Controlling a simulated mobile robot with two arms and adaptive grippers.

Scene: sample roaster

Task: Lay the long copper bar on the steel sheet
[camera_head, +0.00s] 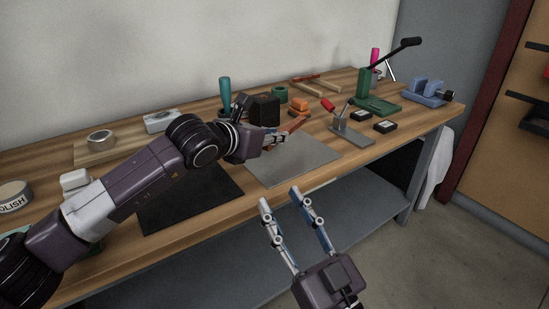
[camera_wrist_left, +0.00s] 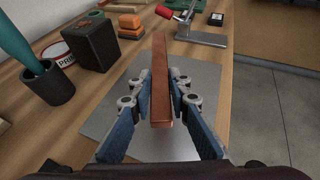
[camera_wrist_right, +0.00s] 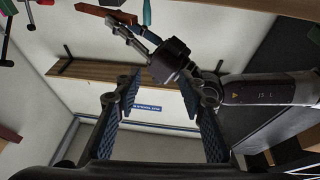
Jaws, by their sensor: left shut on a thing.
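The long copper bar (camera_wrist_left: 160,85) is held lengthwise between the fingers of my left gripper (camera_wrist_left: 161,100), which is shut on it. In the head view the copper bar (camera_head: 294,127) shows beyond my left gripper (camera_head: 280,139), over the steel sheet (camera_head: 290,165). The steel sheet also shows beneath the bar in the left wrist view (camera_wrist_left: 110,120). I cannot tell whether the bar touches the sheet. My right gripper (camera_head: 285,198) is open and empty in front of the bench edge. The right wrist view looks up past its spread fingers (camera_wrist_right: 165,100) at my left arm and the bar (camera_wrist_right: 105,13).
A black mat (camera_head: 190,198) lies left of the sheet. A black block (camera_head: 265,110) and a teal-handled tool in a cup (camera_head: 225,95) stand behind it. A small grey stand (camera_head: 350,133) is at the right. A lower shelf (camera_head: 330,215) runs under the bench.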

